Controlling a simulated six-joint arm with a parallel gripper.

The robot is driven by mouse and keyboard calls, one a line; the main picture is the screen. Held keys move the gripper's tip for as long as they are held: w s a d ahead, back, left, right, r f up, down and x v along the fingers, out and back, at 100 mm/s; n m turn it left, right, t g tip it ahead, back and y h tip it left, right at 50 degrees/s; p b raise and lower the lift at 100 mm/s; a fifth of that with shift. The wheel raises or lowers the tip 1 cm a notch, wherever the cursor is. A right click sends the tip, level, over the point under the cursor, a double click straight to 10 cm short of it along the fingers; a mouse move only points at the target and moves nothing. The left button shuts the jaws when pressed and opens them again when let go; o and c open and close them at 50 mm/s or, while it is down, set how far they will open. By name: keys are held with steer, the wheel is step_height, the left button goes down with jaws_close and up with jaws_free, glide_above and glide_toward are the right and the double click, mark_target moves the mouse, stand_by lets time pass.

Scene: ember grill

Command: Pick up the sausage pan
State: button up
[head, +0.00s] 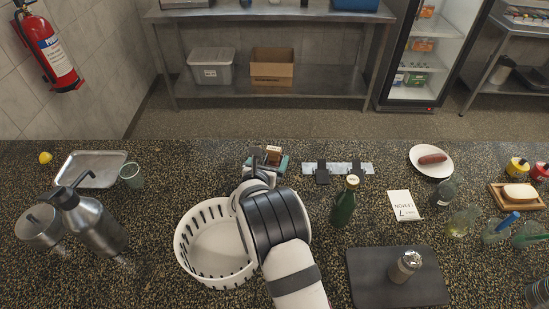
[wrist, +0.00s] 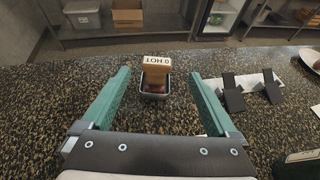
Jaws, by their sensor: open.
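A small dark metal pan (wrist: 153,96) sits on the speckled counter ahead of my gripper (wrist: 160,74) in the wrist view. Something reddish-brown lies in it, too small to identify surely. A wooden block with a white "HOT" label (wrist: 157,62) stands at its far side; I cannot tell whether it is attached. My gripper is open, with its two teal fingers to the left and right of the pan in the picture and nothing between them touching. In the head view my wrist hides most of the pan, and the block top (head: 273,150) shows.
A white slotted basket (head: 190,250) stands beside my arm. A green bottle (head: 344,205) and a strip with dark clips (head: 338,168) are to the right. A sausage (head: 432,159) lies on a white plate (head: 416,152). A dark board (head: 365,285) bears a shaker (head: 404,267).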

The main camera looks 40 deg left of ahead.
mark_target(273, 149)
steer(key=x, duration=0.4)
steer(key=shift+w+a, duration=0.1)
steer(key=shift+a, duration=0.25)
jaws_close()
